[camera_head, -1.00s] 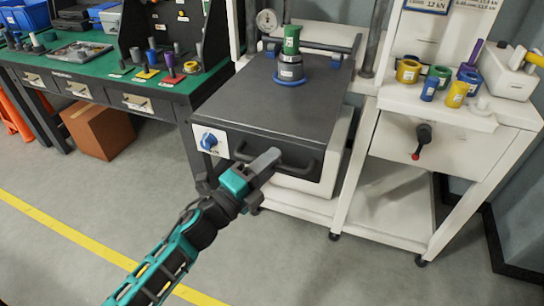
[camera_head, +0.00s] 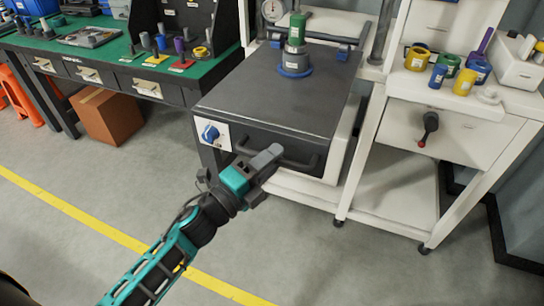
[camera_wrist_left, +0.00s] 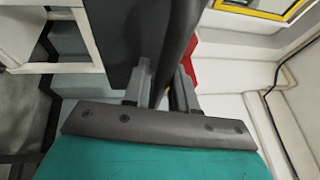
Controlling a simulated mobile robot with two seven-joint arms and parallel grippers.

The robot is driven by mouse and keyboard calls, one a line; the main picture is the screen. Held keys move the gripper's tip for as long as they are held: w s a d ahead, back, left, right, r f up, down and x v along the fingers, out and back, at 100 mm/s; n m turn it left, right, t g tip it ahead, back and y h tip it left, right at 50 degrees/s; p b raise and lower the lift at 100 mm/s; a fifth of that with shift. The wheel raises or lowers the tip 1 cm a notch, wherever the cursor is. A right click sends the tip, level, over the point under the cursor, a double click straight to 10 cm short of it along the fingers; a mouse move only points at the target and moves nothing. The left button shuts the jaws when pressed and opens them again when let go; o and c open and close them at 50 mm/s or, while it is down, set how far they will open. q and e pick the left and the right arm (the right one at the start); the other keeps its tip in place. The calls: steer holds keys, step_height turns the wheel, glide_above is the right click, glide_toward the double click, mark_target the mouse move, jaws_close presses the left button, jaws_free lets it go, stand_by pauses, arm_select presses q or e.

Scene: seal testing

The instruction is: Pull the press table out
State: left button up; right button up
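The press table (camera_head: 245,100) is a dark grey slab with a blue knob (camera_head: 210,132) on its front left. A dark bar handle (camera_head: 307,163) runs along its front edge. My left gripper (camera_head: 268,158) is at the left part of this handle. In the left wrist view, the dark handle bar (camera_wrist_left: 178,45) passes between the two fingers of the left gripper (camera_wrist_left: 160,85), which are closed around it. A green cylinder (camera_head: 297,30) stands on a grey, blue-ringed base (camera_head: 295,62) on the table. My right gripper is not in view.
A white side stand (camera_head: 455,135) with a red-tipped lever (camera_head: 428,128) and several coloured cups stands to the right. A green workbench (camera_head: 115,50) and a cardboard box (camera_head: 107,115) are at the left. The floor in front is clear, with a yellow line (camera_head: 110,233).

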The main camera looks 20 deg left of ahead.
arm_select(q)
steer(key=shift+o, duration=1.3)
steer(key=b+v, duration=0.1)
steer(key=v, duration=1.2)
steer(key=shift+b, duration=0.3)
